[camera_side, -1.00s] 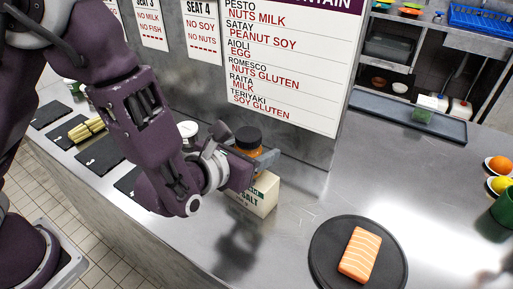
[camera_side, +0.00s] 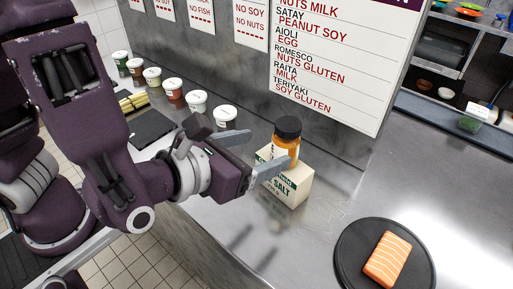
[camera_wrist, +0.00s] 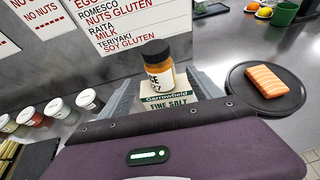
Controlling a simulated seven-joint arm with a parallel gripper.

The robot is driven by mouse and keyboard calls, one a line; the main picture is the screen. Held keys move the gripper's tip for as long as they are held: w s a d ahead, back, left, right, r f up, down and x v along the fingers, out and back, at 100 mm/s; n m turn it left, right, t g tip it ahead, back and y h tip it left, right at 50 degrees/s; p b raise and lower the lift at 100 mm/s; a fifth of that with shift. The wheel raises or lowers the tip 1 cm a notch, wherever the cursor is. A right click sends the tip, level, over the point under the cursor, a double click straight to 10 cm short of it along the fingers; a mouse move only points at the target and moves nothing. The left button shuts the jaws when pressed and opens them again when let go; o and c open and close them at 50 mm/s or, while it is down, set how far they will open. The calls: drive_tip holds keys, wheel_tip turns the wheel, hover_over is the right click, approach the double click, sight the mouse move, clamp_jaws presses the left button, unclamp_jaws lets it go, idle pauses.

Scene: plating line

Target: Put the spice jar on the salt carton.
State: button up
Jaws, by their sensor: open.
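The spice jar (camera_side: 285,150), with a black lid and orange contents, stands upright on top of the salt carton (camera_side: 289,187) in the side view. The cream and green carton stands on the steel counter. In the wrist view the jar (camera_wrist: 157,72) is upright over the carton (camera_wrist: 166,100), whose label reads fine salt. My gripper (camera_side: 269,149) is open, its fingers spread on either side of the jar, with its palm drawn back from it. The near finger hides part of the jar and carton in the side view.
A dark round plate (camera_side: 352,262) with a salmon piece (camera_side: 387,259) lies to the right. Several lidded tubs (camera_side: 197,101) line the wall at left, by a dark slate (camera_side: 150,127). An allergen board (camera_side: 335,60) hangs behind.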

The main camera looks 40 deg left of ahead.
drive_tip(key=s+a+r+n+g+y, duration=0.2)
drive_tip(key=a+n+y, duration=0.2)
drive_tip(key=a+n, duration=0.45)
drive_tip(key=s+a+r+n+g+y, duration=0.25)
drive_tip(key=a+n+y, duration=0.2)
drive_tip(key=a, duration=0.65)
drive_tip(key=s+a+f+n+g+h, duration=0.1)
drive_tip(key=s+a+n+g+h, duration=0.15)
drive_tip(key=s+n+g, duration=0.7)
drive_tip(key=s+d+r+n+t+h, duration=0.1)
drive_tip(key=d+r+n+t+h, duration=0.3)
drive_tip(key=n, duration=1)
drive_tip(key=shift+s+d+r+t+h, duration=0.25)
drive_tip(key=shift+d+r+t+h, duration=0.15)
drive_tip(key=shift+d+t, duration=0.7)
